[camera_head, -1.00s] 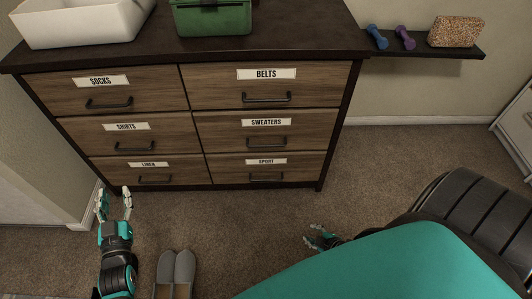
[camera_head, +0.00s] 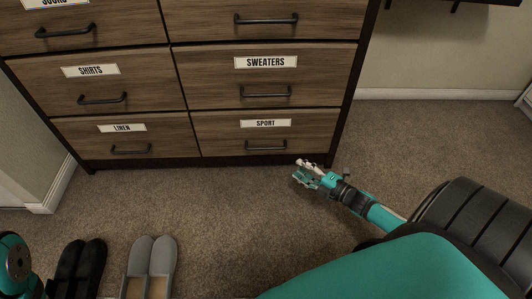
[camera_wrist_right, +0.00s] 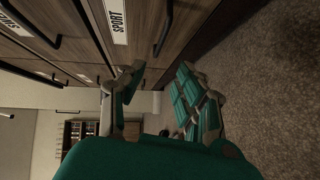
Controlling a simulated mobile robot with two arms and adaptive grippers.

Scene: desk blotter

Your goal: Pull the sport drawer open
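The sport drawer (camera_head: 218,135) is the bottom right drawer of the dresser. It looks shut, flush with its neighbours. Its dark bar handle (camera_head: 266,146) sits below the SPORT label (camera_head: 265,123). My right gripper (camera_head: 300,171) is in front of the dresser's lower right corner, to the right of and below the handle, apart from it. In the right wrist view my gripper (camera_wrist_right: 158,88) has its fingers spread with nothing between them; the sport handle (camera_wrist_right: 164,28) shows above them. My left gripper is out of view; only part of my left arm shows at bottom left.
The linen drawer (camera_head: 85,142) is to the left and the sweaters drawer (camera_head: 220,77) above; both look shut. Grey slippers (camera_head: 150,260) and black slippers (camera_head: 80,262) lie on the carpet (camera_head: 220,220). The carpet before the sport drawer is clear.

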